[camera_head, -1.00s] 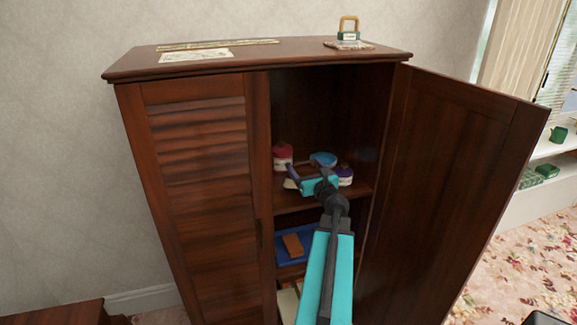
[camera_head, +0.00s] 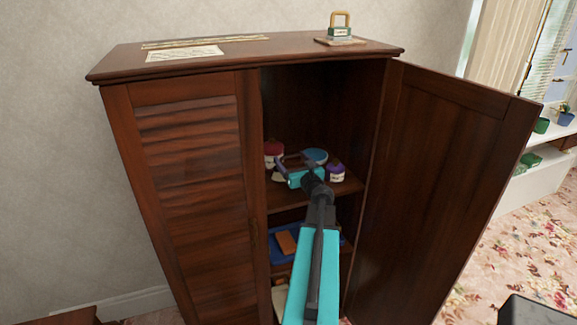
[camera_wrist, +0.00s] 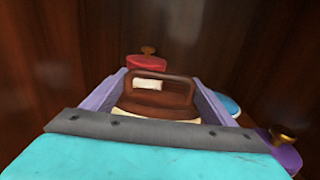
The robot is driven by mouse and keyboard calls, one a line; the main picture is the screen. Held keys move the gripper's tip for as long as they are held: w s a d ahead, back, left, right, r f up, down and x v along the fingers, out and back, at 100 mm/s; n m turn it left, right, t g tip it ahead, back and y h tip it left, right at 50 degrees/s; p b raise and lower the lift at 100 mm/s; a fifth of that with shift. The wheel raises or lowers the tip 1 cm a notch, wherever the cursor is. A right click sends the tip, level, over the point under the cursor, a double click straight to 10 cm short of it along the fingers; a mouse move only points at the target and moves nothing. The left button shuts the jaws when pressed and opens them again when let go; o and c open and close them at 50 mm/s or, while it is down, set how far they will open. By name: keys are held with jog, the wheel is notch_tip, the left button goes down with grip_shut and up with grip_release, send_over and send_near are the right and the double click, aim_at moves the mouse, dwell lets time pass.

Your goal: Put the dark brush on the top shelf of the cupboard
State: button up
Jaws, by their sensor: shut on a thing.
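The dark brush (camera_wrist: 158,93) is brown with a loop handle, a pale label and a cream lower edge. My gripper (camera_wrist: 155,95) is shut on it, with a finger at each side. In the head view my gripper (camera_head: 283,166) is inside the cupboard (camera_head: 190,190), over the top shelf (camera_head: 290,197), and mostly hides the brush. I cannot tell whether the brush touches the shelf. The cupboard's right door (camera_head: 440,190) stands open and its louvred left door is shut.
On the top shelf stand a red jar (camera_head: 273,149), a blue-topped jar (camera_head: 315,156) and a purple jar (camera_head: 336,173), close around my gripper. A lower shelf holds a blue tray (camera_head: 276,257) with an orange-brown block (camera_head: 286,242).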

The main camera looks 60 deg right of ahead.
jog(key=shift+s+f, duration=0.25)
jog(key=shift+f, duration=0.85)
jog(key=shift+w+f, duration=0.2)
jog(key=shift+w, duration=0.05)
jog(key=shift+a+r, duration=0.1)
jog(key=shift+a, duration=0.05)
jog(key=shift+w+b, duration=0.1)
jog(key=shift+b, duration=0.35)
jog(key=o, duration=1.1)
jog(key=shift+o, duration=0.2)
